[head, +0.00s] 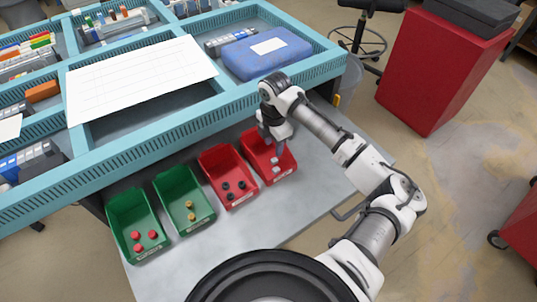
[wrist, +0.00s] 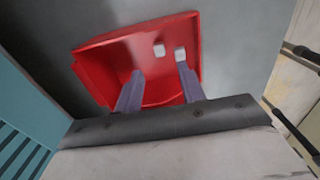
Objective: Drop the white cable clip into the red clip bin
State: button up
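The right-hand red bin (head: 254,158) stands under my gripper (head: 273,146). It also shows in the wrist view (wrist: 112,60). Two small white clips lie in it: one white clip (wrist: 159,50) is ahead of the gap between my fingers. The other white clip (wrist: 180,54) shows right at the tip of the right finger; I cannot tell whether they touch. My gripper's fingers (wrist: 160,73) are spread apart with nothing between them, pointing down into the bin. In the head view the clips are small and pale.
A second red bin (head: 211,160) with dark parts stands to the left. Farther left are a green bin (head: 165,190) with yellowish parts and a green bin (head: 118,215) with red parts. A teal-framed rack (head: 175,125) runs behind them. The grey tabletop in front (head: 240,225) is clear.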

notch_tip(320, 180, up, 14)
jog(key=b, duration=0.2)
dwell(0.5)
jog(key=shift+f, duration=0.1)
